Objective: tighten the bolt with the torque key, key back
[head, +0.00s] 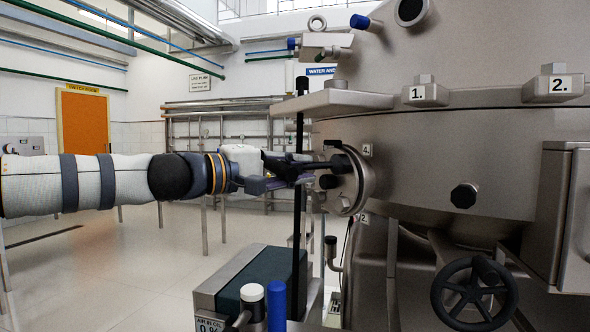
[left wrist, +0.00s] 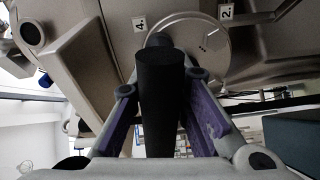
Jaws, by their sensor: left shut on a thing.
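My left gripper (head: 308,172) reaches in from the left at the round metal flange (head: 367,186) on the side of the big steel machine. In the left wrist view the two purple-lined fingers of this gripper (left wrist: 160,88) are on either side of a black cylindrical handle (left wrist: 160,115), which looks like the torque key. The handle points at the round flange face (left wrist: 210,42), and its far end overlaps a dark round piece there. Whether they touch, and the bolt itself, I cannot tell. My right gripper is not in view.
A dark hexagonal knob (head: 464,195) and a black handwheel (head: 474,294) are on the machine at the right. A metal ledge (head: 340,102) juts out above my gripper. A grey box (head: 235,283) with a dark top stands below. The floor at left is clear.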

